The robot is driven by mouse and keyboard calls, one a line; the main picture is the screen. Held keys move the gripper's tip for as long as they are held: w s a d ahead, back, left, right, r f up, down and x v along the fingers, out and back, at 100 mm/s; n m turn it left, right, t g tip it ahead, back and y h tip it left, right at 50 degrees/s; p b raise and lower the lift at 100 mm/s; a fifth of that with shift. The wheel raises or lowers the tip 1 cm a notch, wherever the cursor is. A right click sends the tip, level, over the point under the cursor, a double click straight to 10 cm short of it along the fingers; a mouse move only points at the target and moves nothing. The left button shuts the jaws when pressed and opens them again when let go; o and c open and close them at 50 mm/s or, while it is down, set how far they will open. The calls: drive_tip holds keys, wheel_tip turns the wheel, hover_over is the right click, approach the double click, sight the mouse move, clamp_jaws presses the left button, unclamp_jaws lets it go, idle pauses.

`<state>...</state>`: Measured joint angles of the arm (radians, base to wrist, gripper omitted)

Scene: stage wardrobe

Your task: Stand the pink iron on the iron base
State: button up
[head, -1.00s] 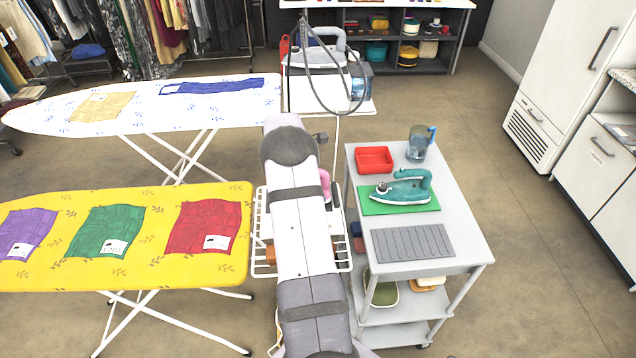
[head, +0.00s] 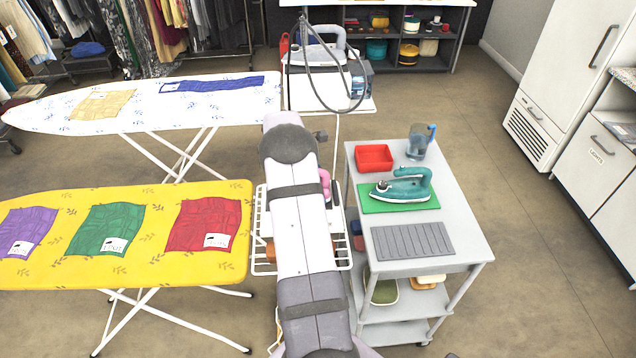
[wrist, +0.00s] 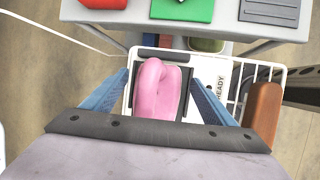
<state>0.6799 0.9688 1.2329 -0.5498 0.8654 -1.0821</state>
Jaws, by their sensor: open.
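The pink iron (wrist: 157,92) sits on a dark pad in the white wire rack, seen in the wrist view with its looped handle up. In the head view only a sliver of the pink iron (head: 325,184) shows beside my arm. My gripper (wrist: 162,88) is open, with one blue finger on each side of the iron; whether either touches it I cannot tell. My arm hides the gripper in the head view. I cannot tell for sure which piece is the iron base; a grey ribbed mat (head: 411,241) lies on the cart.
The grey cart (head: 470,235) carries a teal iron (head: 402,188) on a green mat (head: 372,206), a red tray (head: 374,157) and a water jug (head: 418,145). The yellow ironing board (head: 150,262) is at left. A brown block (wrist: 263,110) is in the rack (head: 259,225).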

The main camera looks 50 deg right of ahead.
drive_tip(key=b+v, duration=0.2)
drive_tip(key=v, duration=0.9)
drive_tip(key=shift+r, duration=0.3)
drive_tip(key=shift+a, duration=0.1)
drive_tip(key=s+a+m+t+y, duration=0.1)
drive_tip(key=s+a+m+y, duration=0.15)
drive_tip(key=a, duration=1.85)
drive_tip(key=s+a+f+m+y, duration=0.1)
drive_tip(key=s+a+f+m, duration=0.1)
drive_tip(key=s+a, duration=0.5)
drive_tip(key=s+a+f+m+y, duration=0.1)
drive_tip(key=s+a+f+m, duration=0.1)
drive_tip(key=s+a+m, duration=0.2)
drive_tip(key=s+a, duration=0.3)
drive_tip(key=a, duration=0.3)
drive_tip(key=shift+s+a+f+t, duration=0.3)
drive_tip(key=shift+s, duration=0.05)
drive_tip(key=shift+f, duration=0.1)
